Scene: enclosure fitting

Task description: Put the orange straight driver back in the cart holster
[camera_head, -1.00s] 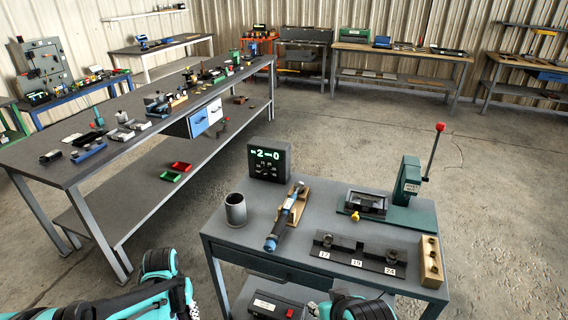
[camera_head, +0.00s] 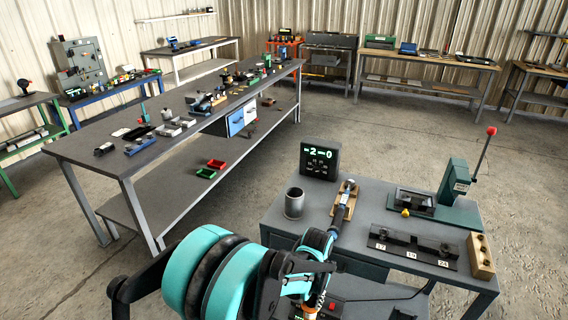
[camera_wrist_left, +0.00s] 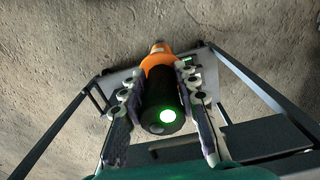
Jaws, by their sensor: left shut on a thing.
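My left gripper (camera_wrist_left: 162,108) is shut on the orange straight driver (camera_wrist_left: 158,63) in the left wrist view. The driver has an orange section at its far end and a black near end with a lit green spot, and a finger lies along each side. In the head view the left gripper (camera_head: 318,262) is at the cart's front left edge, and most of the driver is hidden there. A grey open-topped cup (camera_head: 294,203) stands upright on the cart top's left side. I cannot tell whether it is the holster. My right gripper is not in view.
The grey cart (camera_head: 362,231) carries a blue-and-black tool (camera_head: 337,216) on a wooden rest, a green-lit display (camera_head: 320,159), a numbered black rack (camera_head: 413,246), a wooden block (camera_head: 481,255) and a green lever press (camera_head: 460,192). A long bench (camera_head: 190,150) stands left.

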